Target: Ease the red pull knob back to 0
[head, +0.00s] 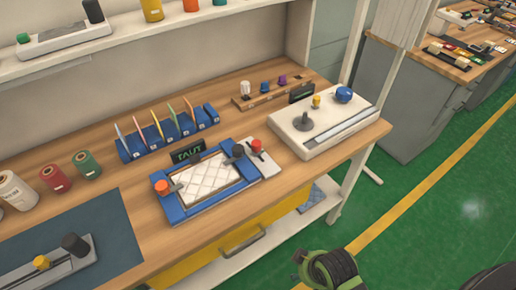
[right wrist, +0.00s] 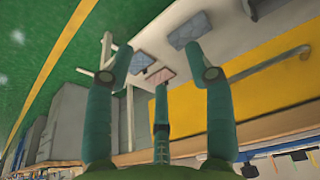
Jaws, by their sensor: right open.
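The red pull knob (head: 256,145) stands on a small pale plate (head: 266,165) at the right end of the blue stretching frame (head: 188,208). The frame holds a white quilted mattress piece (head: 212,181), with a dark display reading "TAUT" (head: 188,150) behind it. An orange knob (head: 161,187) and a dark knob (head: 238,150) sit on the frame. My right gripper (right wrist: 160,66) has its fingers spread and empty in the right wrist view. In the head view, its green and black body (head: 330,270) is low, in front of the bench and away from the knob. My left gripper is out of view.
A white console (head: 286,134) with a lever and blue ball stands right of the frame. A blue rack (head: 128,152) with coloured cards is behind it. Under the bench are a yellow drawer (head: 275,222) and a low shelf (head: 222,275). Green floor (head: 440,215) is open at right.

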